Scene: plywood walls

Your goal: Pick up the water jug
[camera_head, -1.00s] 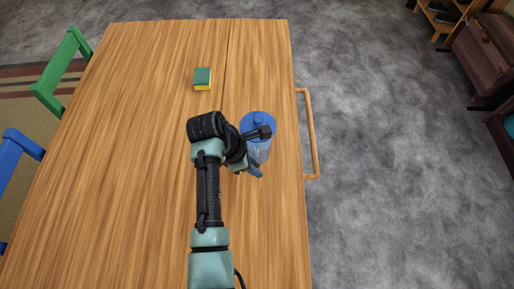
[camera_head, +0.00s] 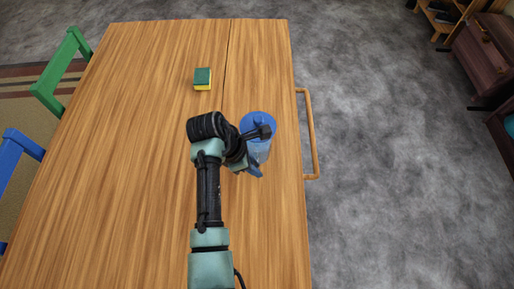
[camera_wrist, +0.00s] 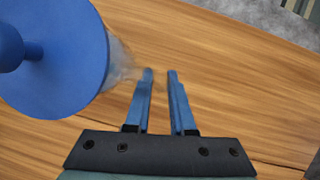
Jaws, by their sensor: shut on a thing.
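The water jug (camera_head: 257,122) has a blue lid with a knob and a clear body. It stands upright near the right edge of the wooden table, partly hidden by my arm. In the wrist view its blue lid (camera_wrist: 62,62) fills the upper left. My gripper (camera_wrist: 160,72) has its two blue fingers close together, right beside the jug's clear side. It is shut on the jug, with a narrow gap between the fingers. The part held is see-through and hard to make out. In the head view my gripper (camera_head: 256,168) shows at the jug's near side.
A green and yellow sponge (camera_head: 202,78) lies on the table (camera_head: 150,130) behind my arm. A wooden rail (camera_head: 312,135) sticks out at the table's right edge. A green chair (camera_head: 62,70) and a blue chair (camera_head: 22,150) stand on the left.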

